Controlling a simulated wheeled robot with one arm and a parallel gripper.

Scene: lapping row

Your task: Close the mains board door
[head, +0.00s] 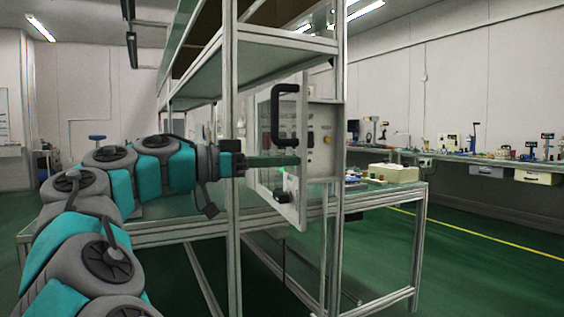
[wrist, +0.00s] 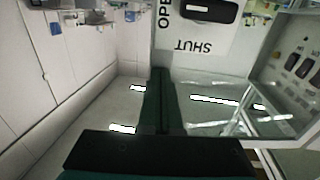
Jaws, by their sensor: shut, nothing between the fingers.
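The mains board door (head: 298,205) is a light grey panel with a clear window and a big black pull handle (head: 285,114). It stands open, angled out from the mains board (head: 322,115). A small black latch lever (head: 282,195) sits low on the door, and it also shows in the wrist view (wrist: 208,12) beside a label reading OPEN and SHUT. My gripper (head: 297,160) is shut and empty, its dark green fingers reaching across the door between handle and lever. They also show in the wrist view (wrist: 160,72). I cannot tell whether they touch the door.
A metal frame upright (head: 231,190) stands close to my wrist, with a shelf (head: 255,58) above. A glass-topped bench (head: 400,187) holds a cream box (head: 393,172). A longer bench (head: 480,160) with instruments runs along the right wall. Green floor is free at the right.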

